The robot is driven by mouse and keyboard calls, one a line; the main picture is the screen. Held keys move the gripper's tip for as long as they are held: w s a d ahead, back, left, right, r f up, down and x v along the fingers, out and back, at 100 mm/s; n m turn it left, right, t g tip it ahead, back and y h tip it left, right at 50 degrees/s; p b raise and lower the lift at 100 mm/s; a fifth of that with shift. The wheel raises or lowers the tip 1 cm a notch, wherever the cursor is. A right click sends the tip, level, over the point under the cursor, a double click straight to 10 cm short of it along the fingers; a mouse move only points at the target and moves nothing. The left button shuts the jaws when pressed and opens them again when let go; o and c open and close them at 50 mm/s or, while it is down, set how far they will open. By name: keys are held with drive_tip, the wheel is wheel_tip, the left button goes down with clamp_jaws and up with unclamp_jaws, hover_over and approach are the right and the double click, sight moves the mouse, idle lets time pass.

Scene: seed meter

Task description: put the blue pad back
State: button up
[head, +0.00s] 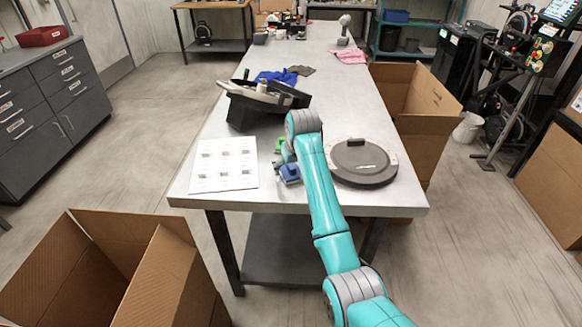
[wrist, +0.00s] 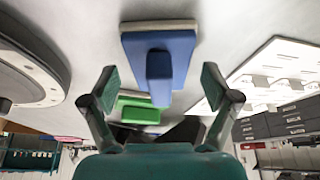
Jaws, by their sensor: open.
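The blue pad (head: 290,174) lies on the grey table near its front, between the white printed sheet (head: 224,150) and the round dark plate (head: 362,170). In the wrist view the blue pad (wrist: 185,52) shows a raised blue grip and a pale layer along one edge. My gripper (wrist: 159,88) is open, with its two fingers apart on either side of the line to the blue grip. Nothing is held between them. In the head view my arm hides most of the gripper. A green pad (head: 279,144) lies just behind the blue one; it also shows in the wrist view (wrist: 140,112).
A black open bin (head: 240,112) with items on it stands behind the sheet. A blue cloth (head: 277,77) lies beyond it. Open cardboard boxes stand on the floor at front left (head: 172,275) and right (head: 420,140). The table's far middle is clear.

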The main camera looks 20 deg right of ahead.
drive_tip(key=shift+r, duration=0.1)
drive_tip(key=v, duration=1.2)
